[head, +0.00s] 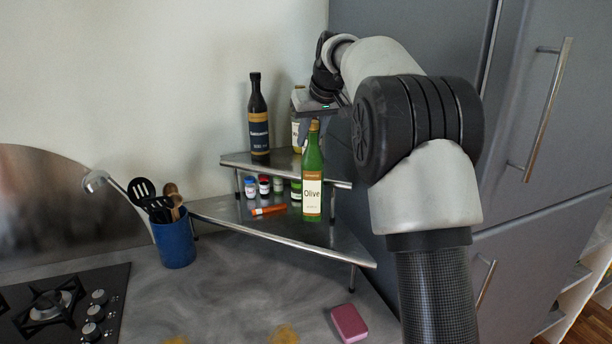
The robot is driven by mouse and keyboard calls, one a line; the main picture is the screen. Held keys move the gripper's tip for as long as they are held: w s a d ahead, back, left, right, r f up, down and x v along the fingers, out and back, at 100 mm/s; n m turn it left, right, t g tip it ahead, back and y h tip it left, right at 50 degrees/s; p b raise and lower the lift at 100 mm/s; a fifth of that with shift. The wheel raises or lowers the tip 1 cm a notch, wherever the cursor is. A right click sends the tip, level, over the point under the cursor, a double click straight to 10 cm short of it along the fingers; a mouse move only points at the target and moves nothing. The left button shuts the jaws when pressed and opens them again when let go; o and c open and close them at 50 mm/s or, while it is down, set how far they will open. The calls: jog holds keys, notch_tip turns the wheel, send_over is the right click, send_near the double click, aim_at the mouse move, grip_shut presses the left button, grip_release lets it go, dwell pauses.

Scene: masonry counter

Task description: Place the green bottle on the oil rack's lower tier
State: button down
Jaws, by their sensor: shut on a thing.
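The green bottle (313,182) is upright, with a white and orange "Olive" label and an orange cap. My gripper (316,115) is shut on it near the cap, reaching in from above right. The oil rack is a metal two-tier corner stand. The bottle's base is in front of the upper tier (232,159) and shows over the front part of the lower tier (285,233). I cannot tell whether the base touches the lower tier. My gripper's fingers are small in view and partly hidden by my arm.
A dark bottle (258,125) and a pale-labelled bottle (296,131) stand on the upper tier. Small jars (264,185) and an orange tube (269,210) are on the lower tier.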

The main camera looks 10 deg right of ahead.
aim_at(310, 156)
jog(key=shift+f, duration=2.8)
jog(key=c, duration=1.9)
grip_release()
jog(key=shift+f+b, duration=0.2)
jog(key=shift+b, duration=0.1)
jog(key=o, duration=0.4)
jog(key=shift+r, duration=0.2)
